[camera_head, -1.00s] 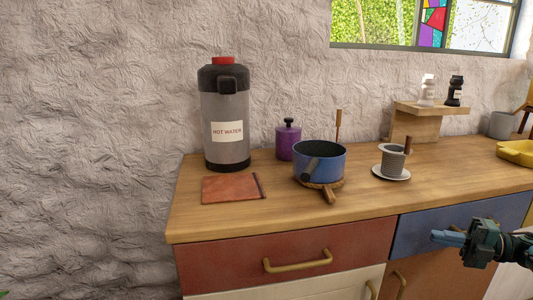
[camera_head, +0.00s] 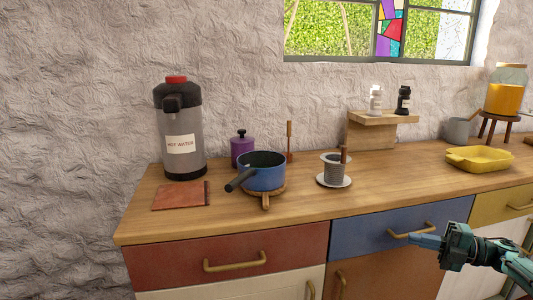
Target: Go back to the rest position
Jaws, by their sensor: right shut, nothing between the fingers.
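My right gripper (camera_head: 424,241) comes in from the lower right, in front of the counter's blue drawer (camera_head: 385,232). Its fingers are shut with nothing between them, and in the picture they lie close to the drawer's handle (camera_head: 410,231); I cannot tell if they touch it. It is lower than the wooden counter top (camera_head: 300,205). My left gripper is not in view.
On the counter stand a hot water dispenser (camera_head: 180,130), a brown mat (camera_head: 178,196), a blue pan (camera_head: 262,172) on a wooden trivet, a purple canister (camera_head: 242,148), a grey cup (camera_head: 334,172) on a saucer, and a yellow dish (camera_head: 480,160). Brass drawer handles (camera_head: 235,262) stick out in front.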

